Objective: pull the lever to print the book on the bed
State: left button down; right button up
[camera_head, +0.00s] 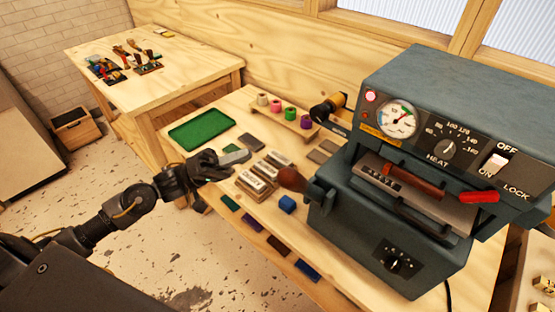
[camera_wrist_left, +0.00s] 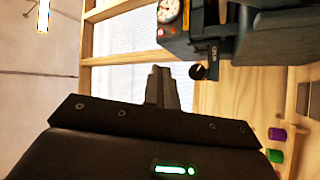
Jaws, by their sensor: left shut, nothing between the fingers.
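The grey-blue press machine (camera_head: 390,235) stands at the right of the bench, with a dial gauge, a heat knob and an on/off switch. I cannot clearly make out a book on the bed. My left gripper (camera_head: 238,157) is shut and empty above the bench, left of the machine and apart from it. Its closed fingers show in the left wrist view (camera_wrist_left: 163,86). My right gripper is out of view.
A green tray (camera_head: 201,130) lies at the bench's back left. A rack with coloured foil rolls (camera_head: 276,106) stands behind. Another table (camera_head: 170,75) stands further back.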

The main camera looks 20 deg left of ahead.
pick_arm(q)
jog(key=s+r+g, duration=0.1)
jog(key=s+d+r+m+g+h, duration=0.1)
jog(key=s+r+g, duration=0.1)
jog(key=shift+s+d+r+g+h, duration=0.2)
jog(key=shift+d+r+g+h, duration=0.1)
jog(key=shift+d+r, duration=0.05)
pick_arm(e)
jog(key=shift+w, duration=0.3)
pick_arm(q)
jog(key=shift+m, duration=0.3)
